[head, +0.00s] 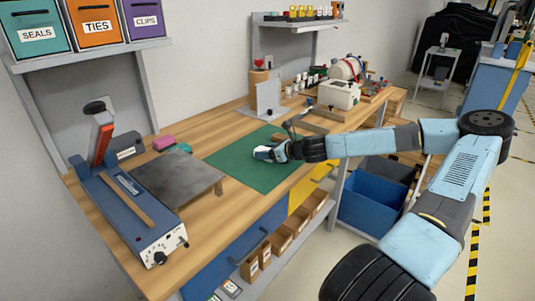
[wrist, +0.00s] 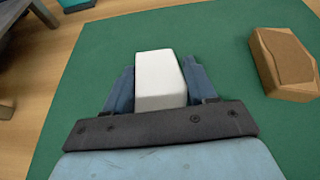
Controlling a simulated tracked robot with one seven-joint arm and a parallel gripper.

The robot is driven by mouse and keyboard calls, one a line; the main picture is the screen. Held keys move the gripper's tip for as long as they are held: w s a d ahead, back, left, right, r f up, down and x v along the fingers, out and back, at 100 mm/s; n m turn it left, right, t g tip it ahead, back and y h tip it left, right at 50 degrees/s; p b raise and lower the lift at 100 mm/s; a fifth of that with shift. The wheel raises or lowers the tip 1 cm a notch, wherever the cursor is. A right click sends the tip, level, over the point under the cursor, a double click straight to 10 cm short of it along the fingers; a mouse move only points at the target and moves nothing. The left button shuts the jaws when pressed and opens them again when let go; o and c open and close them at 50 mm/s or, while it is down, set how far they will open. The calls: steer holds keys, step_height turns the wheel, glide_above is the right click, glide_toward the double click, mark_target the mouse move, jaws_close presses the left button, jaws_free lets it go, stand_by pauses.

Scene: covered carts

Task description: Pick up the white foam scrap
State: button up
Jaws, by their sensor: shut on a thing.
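The white foam scrap (wrist: 160,77) is a pale block between the two blue fingers of my gripper (wrist: 160,88) in the wrist view. My gripper is shut on it, with a finger against each side. In the head view the scrap (head: 264,153) shows as a small white shape at the end of my gripper (head: 272,153), over the green mat (head: 235,165). I cannot tell whether the scrap touches the mat or is held just above it.
A brown cardboard-like block (wrist: 283,62) lies on the mat to the right in the wrist view. A low grey metal stand (head: 172,175) and a blue sealing machine (head: 130,205) stand on the bench at left. A white boxy device (head: 340,94) stands further back.

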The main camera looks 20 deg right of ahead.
step_height(320, 180, up, 3)
steer(key=shift+r, duration=0.1)
steer(key=s+d+r, duration=0.3)
steer(key=d+r, duration=0.1)
steer(key=r, duration=0.2)
steer(key=shift+d, duration=0.25)
steer(key=v, duration=0.3)
steer(key=w+d+v, duration=0.1)
steer(key=v, duration=0.5)
steer(key=shift+w+d, duration=0.15)
steer(key=shift+d, duration=0.2)
